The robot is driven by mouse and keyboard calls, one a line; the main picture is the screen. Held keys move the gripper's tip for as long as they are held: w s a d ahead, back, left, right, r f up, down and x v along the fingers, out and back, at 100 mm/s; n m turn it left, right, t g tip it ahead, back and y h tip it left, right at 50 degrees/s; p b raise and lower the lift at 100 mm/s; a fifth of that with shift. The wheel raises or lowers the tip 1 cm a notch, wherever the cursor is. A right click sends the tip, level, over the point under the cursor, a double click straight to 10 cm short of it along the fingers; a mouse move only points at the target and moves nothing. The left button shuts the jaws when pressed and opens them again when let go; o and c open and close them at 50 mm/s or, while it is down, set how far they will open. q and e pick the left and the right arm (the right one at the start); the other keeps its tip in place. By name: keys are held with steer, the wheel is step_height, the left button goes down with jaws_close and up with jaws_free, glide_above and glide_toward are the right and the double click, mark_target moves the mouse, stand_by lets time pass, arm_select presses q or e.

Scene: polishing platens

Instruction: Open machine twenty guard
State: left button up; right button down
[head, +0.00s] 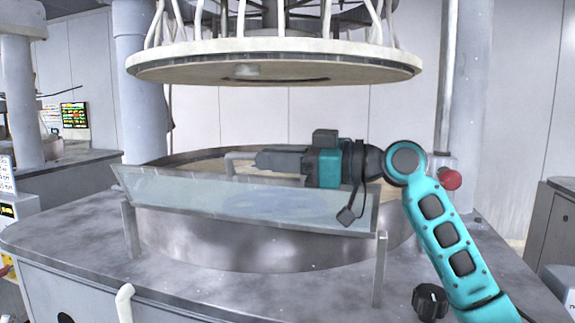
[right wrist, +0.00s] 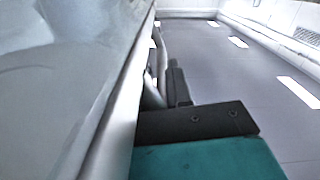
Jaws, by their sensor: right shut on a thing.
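The machine's guard (head: 190,195) is a long clear panel in a grey frame in front of the round basin. It leans, with its lower edge by two grey posts. A grey bar handle (head: 229,158) stands at its top edge. My right gripper (head: 259,160) reaches in from the right, shut on this handle; the fingertips partly hide it. In the right wrist view the guard panel (right wrist: 55,85) fills the left side, and the dark gripper fingers (right wrist: 175,85) are beside the grey handle. My left gripper is not in view. No machine number is readable.
A large round upper platen (head: 275,62) hangs above the basin (head: 200,240). Grey columns (head: 140,90) stand either side. A black knob (head: 430,301) and a white pipe (head: 124,303) are at the front of the deck. A red knob (head: 450,179) is at right.

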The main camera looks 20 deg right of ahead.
arm_select(q)
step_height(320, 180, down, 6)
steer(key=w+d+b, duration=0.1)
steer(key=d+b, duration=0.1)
steer(key=b, duration=0.7)
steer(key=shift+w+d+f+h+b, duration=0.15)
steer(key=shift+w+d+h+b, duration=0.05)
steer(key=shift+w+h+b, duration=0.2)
arm_select(e)
steer(key=s+a+f+n, duration=0.5)
steer(key=s+f+n, duration=0.2)
steer(key=f+n, duration=0.2)
steer(key=shift+s+f+n, duration=0.3)
steer(key=shift+f, duration=0.45)
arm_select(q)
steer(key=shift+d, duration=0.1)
arm_select(e)
steer(key=c, duration=1.1)
jaws_free()
